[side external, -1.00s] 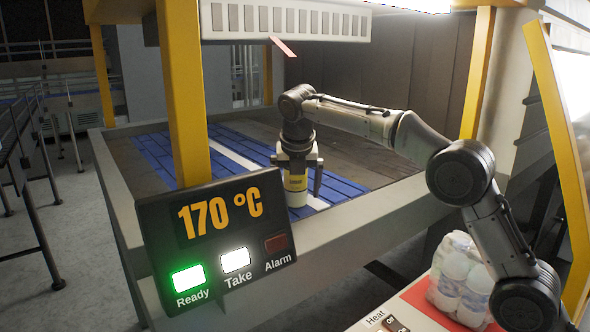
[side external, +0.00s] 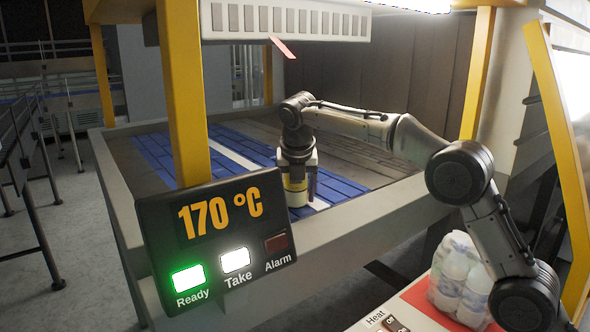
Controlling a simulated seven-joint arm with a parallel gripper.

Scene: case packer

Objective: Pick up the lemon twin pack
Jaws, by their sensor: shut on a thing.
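The lemon twin pack (side external: 296,197) is a small pale item with a yellow band, upright on the blue slatted belt near its white stripe. My gripper (side external: 298,186) points down over it and is shut on it, with the right finger against its side. The other finger is hard to make out from this angle. The pack's top is hidden by the gripper. I cannot tell whether its base is clear of the belt.
A grey frame wall (side external: 350,215) borders the belt (side external: 235,140). A yellow post (side external: 182,90) and a display reading 170 °C (side external: 215,240) stand in front. A wrapped bottle pack (side external: 460,280) sits on a red mat (side external: 425,302) at lower right.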

